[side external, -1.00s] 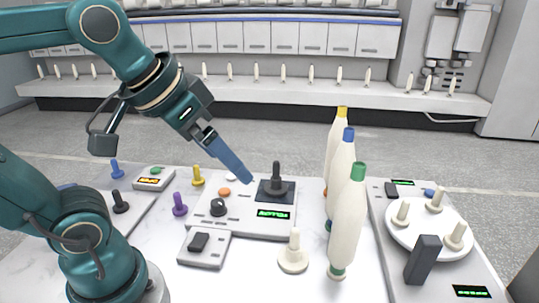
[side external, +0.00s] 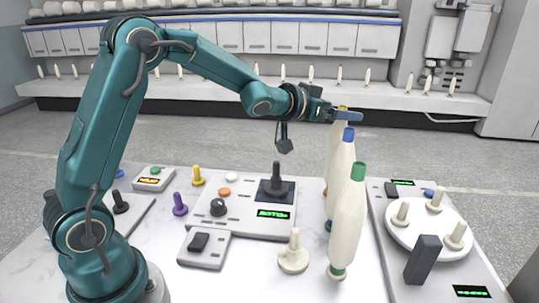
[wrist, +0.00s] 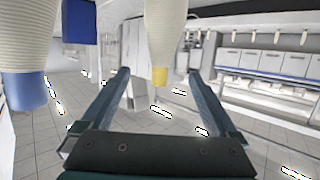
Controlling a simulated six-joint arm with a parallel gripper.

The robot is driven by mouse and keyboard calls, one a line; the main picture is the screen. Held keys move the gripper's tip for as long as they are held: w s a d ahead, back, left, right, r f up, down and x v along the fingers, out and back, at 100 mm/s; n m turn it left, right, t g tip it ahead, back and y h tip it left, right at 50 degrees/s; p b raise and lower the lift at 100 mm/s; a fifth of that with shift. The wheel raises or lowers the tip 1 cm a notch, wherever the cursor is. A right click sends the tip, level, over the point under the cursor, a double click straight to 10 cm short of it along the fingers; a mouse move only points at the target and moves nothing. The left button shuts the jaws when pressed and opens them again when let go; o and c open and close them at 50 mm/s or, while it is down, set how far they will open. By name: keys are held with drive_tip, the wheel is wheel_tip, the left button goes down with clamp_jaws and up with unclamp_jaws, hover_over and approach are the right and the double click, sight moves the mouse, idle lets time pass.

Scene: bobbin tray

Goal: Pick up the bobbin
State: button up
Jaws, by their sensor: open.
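Three tall cream bobbins stand upright in a row on the table in the side view: a green-capped one (side external: 346,225) in front, a blue-capped one (side external: 341,180) behind it, and a yellow-capped one at the back, mostly hidden, with its cap (side external: 342,108) just showing. My gripper (side external: 347,115) is level at the height of the yellow cap, its fingers overlapping it. In the wrist view, which looks inverted, the yellow-capped bobbin (wrist: 165,35) appears between the spread fingertips (wrist: 158,72), not clamped. The blue-capped bobbin (wrist: 28,50) is at the left, outside the fingers.
A control panel with a black joystick (side external: 276,182) lies left of the bobbins, and a cream peg on a round base (side external: 293,258) stands in front. A white round plate with pegs (side external: 428,240) and a dark upright block (side external: 423,259) are at the right.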

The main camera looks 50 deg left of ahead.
sight(329, 161)
wheel_tip(329, 161, down, 13)
drive_tip(key=shift+r, duration=0.1)
drive_tip(key=shift+x, duration=2.5)
clamp_jaws()
wheel_tip(329, 161, up, 9)
drive_tip(key=s+a+r, duration=0.1)
drive_tip(key=s+a, duration=0.6)
drive_tip(key=s, duration=0.5)
drive_tip(key=shift+a, duration=0.35)
